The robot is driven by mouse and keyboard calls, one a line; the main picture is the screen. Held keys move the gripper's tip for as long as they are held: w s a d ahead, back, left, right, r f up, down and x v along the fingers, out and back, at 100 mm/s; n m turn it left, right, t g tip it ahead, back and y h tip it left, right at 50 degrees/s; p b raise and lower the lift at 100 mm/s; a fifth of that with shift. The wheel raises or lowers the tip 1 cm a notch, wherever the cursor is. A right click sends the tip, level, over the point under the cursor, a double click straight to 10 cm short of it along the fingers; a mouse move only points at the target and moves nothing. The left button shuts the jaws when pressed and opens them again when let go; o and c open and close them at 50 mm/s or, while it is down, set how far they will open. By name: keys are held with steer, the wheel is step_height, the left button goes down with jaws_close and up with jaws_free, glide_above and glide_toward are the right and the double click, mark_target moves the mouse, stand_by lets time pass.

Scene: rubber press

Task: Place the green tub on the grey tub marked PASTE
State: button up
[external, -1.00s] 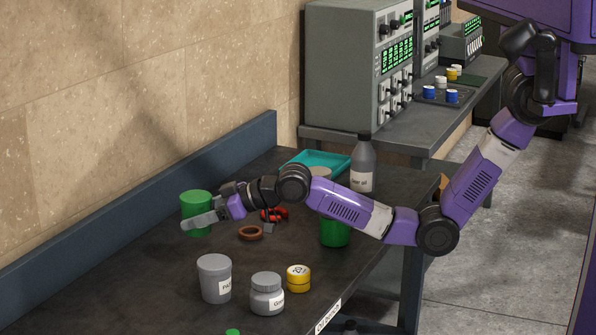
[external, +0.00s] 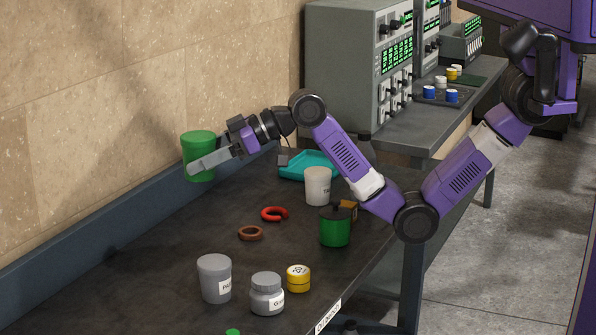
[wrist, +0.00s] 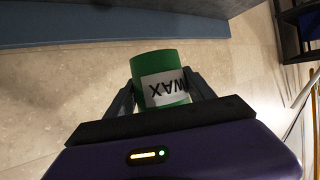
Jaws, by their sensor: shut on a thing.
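The green tub (external: 199,148) is held up in the air above the back left of the bench, near the wall. My gripper (external: 205,162) is shut on it from the right. In the wrist view the green tub (wrist: 157,66) sits between the two fingers, and its white label reads WAX, upside down in that picture. The grey tub marked PASTE (external: 214,277) stands upright on the bench at the front left, with its label partly turned away. It is well below and in front of the held tub. Its top looks clear.
A grey jar (external: 266,292) and a yellow tin (external: 298,278) stand right of the PASTE tub. Behind are a brown ring (external: 250,233), a red ring (external: 272,214), a dark-lidded green pot (external: 335,231), a white cup (external: 317,186) and a teal tray (external: 293,170).

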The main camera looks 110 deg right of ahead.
step_height(320, 180, up, 3)
steer(key=n+y, duration=0.2)
glide_above(214, 262)
step_height(214, 262, down, 20)
steer(key=shift+d+r+p, duration=0.1)
steer(key=shift+p, duration=0.8)
steer(key=shift+f, duration=0.3)
steer(key=o, duration=1.8)
